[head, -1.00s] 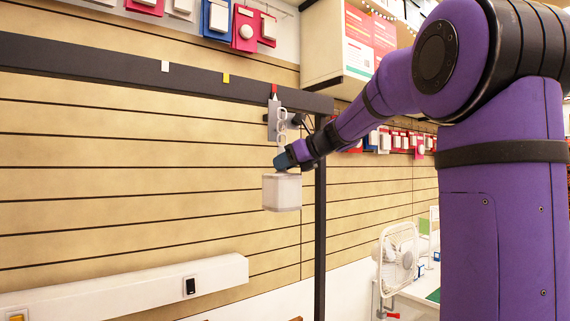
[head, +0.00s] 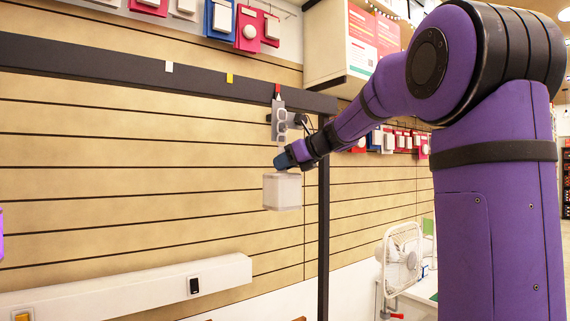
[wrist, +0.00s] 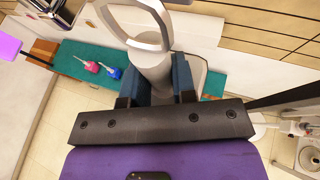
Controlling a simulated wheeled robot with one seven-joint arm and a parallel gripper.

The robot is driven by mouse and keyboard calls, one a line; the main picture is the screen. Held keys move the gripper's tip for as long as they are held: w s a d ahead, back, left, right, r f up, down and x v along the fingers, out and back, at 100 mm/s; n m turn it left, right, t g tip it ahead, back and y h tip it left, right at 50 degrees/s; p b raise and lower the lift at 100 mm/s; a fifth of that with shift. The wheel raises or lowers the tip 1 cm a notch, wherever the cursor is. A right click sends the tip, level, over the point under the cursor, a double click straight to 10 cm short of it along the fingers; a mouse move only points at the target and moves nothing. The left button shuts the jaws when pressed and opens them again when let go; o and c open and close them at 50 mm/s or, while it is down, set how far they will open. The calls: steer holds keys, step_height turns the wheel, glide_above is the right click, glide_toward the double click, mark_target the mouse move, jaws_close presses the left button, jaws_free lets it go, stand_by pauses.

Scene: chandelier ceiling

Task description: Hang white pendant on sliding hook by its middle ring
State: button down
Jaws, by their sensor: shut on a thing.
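The white pendant (head: 282,192) is a pale box hanging upright below my gripper (head: 290,157) in the head view. My gripper is shut on the pendant's stem; in the wrist view the jaws (wrist: 160,85) close on a white neck. A pale ring (wrist: 137,27) stands above the neck there. In the head view, pale rings rise above the gripper in front of the grey sliding hook (head: 274,125), which sits under the dark rail (head: 130,72) below a red marker. The rings overlap the hook in the picture; I cannot tell whether any ring is on it.
A white tab (head: 169,66) and a yellow tab (head: 229,78) sit on the rail. A dark post (head: 323,220) stands just right of the pendant. A white ledge (head: 130,285) runs along the slatted wall, and a white fan (head: 400,262) stands at lower right.

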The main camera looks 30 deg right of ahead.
steer(key=shift+f, duration=0.65)
stand_by(0.5)
steer(key=shift+c, duration=1)
jaws_free()
steer(key=shift+s+d, duration=0.1)
steer(key=shift+s, duration=3.6)
